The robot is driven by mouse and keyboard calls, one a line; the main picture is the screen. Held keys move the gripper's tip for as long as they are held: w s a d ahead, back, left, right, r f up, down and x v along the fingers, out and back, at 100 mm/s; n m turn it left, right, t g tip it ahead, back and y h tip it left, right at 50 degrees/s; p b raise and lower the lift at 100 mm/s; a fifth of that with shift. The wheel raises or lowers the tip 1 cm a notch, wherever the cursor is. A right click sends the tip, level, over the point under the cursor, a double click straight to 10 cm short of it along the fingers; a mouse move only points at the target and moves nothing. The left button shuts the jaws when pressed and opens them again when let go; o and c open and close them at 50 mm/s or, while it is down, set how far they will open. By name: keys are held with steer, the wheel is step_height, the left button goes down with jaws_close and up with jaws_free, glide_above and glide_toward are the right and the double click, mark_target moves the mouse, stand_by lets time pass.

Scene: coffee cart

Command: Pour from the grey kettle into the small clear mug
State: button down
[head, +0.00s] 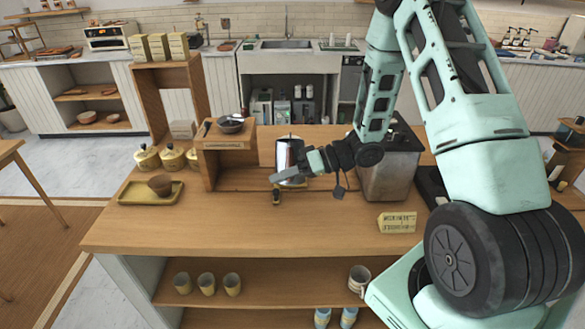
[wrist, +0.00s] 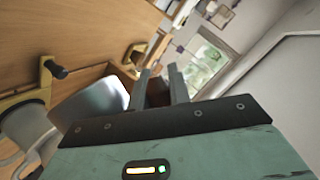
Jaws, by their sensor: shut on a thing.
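The grey kettle (head: 288,152) shows in the head view as a shiny metal body on or just above the middle of the wooden counter. In the wrist view my two fingers (wrist: 159,88) close around a dark part, apparently the kettle's handle. A smooth grey surface (wrist: 92,105) beside them looks like the kettle's body. I cannot tell whether the kettle is lifted clear of the counter. I cannot make out the small clear mug in either view.
A small dark object (head: 276,197) lies on the counter in front of my gripper. A wooden stand (head: 209,165) with a dark bowl (head: 231,124) is to the left. A metal container (head: 388,178) and a yellow sign (head: 397,222) are to the right. The front counter is mostly clear.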

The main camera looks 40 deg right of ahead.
steer(key=shift+r+p, duration=0.25)
steer(key=shift+p, duration=0.1)
steer(key=shift+r+p, duration=0.3)
steer(key=shift+p, duration=0.3)
steer(key=shift+r+p, duration=0.15)
steer(key=shift+p, duration=0.2)
steer(key=shift+r+m+p, duration=0.3)
steer(key=shift+p, duration=0.3)
steer(key=shift+w+r+p, duration=0.1)
steer(key=shift+r+p, duration=0.05)
steer(key=shift+p, duration=0.25)
steer(key=shift+d+r+p, duration=0.1)
steer(key=shift+r+p, duration=0.2)
steer(key=shift+p, duration=0.3)
steer(key=shift+r+m+y+p, duration=0.2)
steer(key=shift+m+y+p, duration=0.1)
steer(key=shift+p, duration=0.05)
steer(key=shift+w+r+g+p, duration=0.1)
steer(key=shift+r+g+p, duration=0.2)
steer(key=shift+r+p, duration=0.35)
steer(key=shift+f, duration=0.15)
